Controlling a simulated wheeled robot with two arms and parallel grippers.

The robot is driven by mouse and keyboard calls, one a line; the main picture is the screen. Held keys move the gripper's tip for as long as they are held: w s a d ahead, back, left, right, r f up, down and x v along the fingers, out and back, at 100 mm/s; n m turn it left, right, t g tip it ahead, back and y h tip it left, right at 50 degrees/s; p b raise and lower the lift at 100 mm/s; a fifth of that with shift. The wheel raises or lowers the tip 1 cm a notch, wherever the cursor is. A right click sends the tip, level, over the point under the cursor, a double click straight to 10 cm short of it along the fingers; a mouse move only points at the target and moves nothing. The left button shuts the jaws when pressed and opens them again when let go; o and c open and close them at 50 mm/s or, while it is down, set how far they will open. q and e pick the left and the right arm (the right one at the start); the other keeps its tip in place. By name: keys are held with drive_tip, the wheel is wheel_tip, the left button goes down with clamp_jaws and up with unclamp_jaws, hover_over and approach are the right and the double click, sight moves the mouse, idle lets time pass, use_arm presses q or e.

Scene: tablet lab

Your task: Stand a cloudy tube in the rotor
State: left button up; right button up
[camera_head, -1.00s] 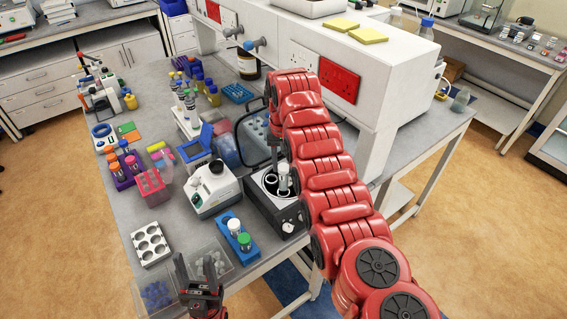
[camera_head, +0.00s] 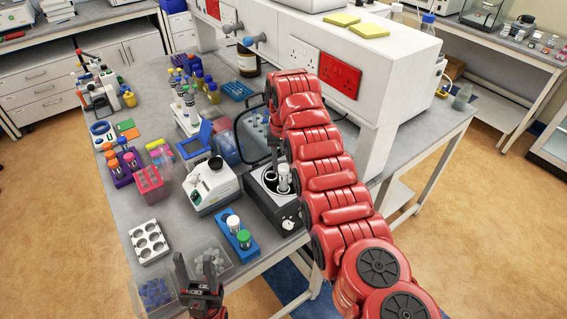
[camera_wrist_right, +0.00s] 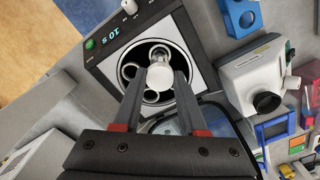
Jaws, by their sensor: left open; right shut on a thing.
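The centrifuge (camera_head: 284,215) is a dark box with a round rotor (camera_head: 270,181) in its open top. The rotor (camera_wrist_right: 131,70) and its round holes also show in the right wrist view. My right gripper (camera_head: 284,152) is shut on a white-capped tube (camera_head: 284,178), upright over the rotor. In the right wrist view the cap (camera_wrist_right: 160,77) sits between the fingertips; whether the tube's lower end is inside a hole is unclear. A blue rack (camera_head: 250,252) holds a white-capped tube (camera_head: 233,222) and a green-capped tube (camera_head: 243,238). My left gripper (camera_head: 197,270) is open and empty at the table's front.
A white instrument (camera_head: 210,187) stands left of the centrifuge. A grey holder (camera_head: 149,242) and clear bins of blue (camera_head: 155,293) and pale caps (camera_head: 210,257) lie at the front left. Tube racks crowd the back left. A white shelf unit (camera_head: 375,130) stands behind my right arm.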

sight(284, 178)
drive_tip(key=shift+f+b, duration=0.3)
drive_tip(key=shift+f, duration=0.2)
drive_tip(key=shift+f+b, duration=0.5)
drive_tip(key=shift+f, duration=0.45)
drive_tip(key=shift+f, duration=0.15)
idle(0.3)
drive_tip(key=shift+f+b, duration=0.55)
drive_tip(key=shift+f, duration=0.55)
drive_tip(key=shift+f, duration=0.1)
drive_tip(key=o, duration=1.1)
